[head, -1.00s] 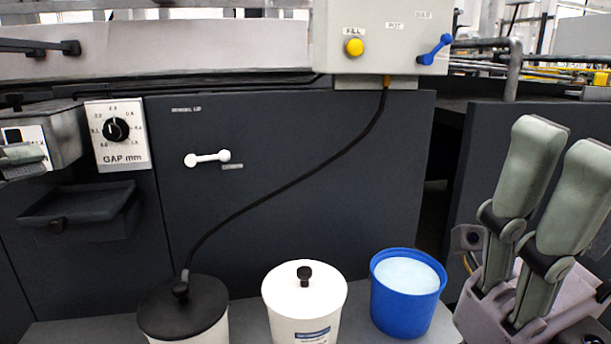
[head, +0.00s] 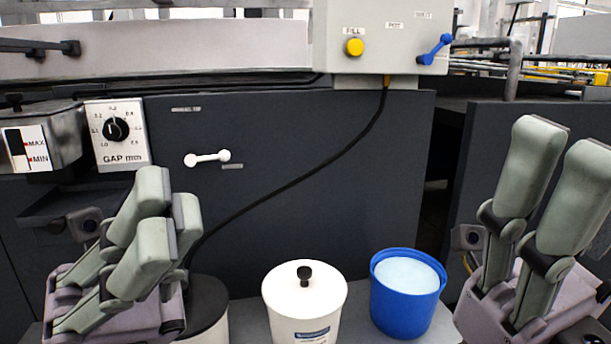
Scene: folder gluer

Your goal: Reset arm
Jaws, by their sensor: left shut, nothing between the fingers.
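My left gripper (head: 160,208) is at the lower left, fingers pointing up, shut and empty. It stands in front of the dark machine panel and hides part of the black-lidded pot (head: 207,305) and the dark tray (head: 40,215). My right gripper (head: 540,190) is at the right edge, fingers pointing up. Two of its fingers show side by side with a gap; any opposing finger is hidden, so I cannot tell whether it is open.
A white lidded pot (head: 304,305) and a blue bucket (head: 405,295) stand between my grippers. A black hose (head: 320,165) runs down the panel behind. The GAP mm dial (head: 116,130), white handle (head: 207,158), yellow button (head: 354,47) and blue lever (head: 434,50) are above.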

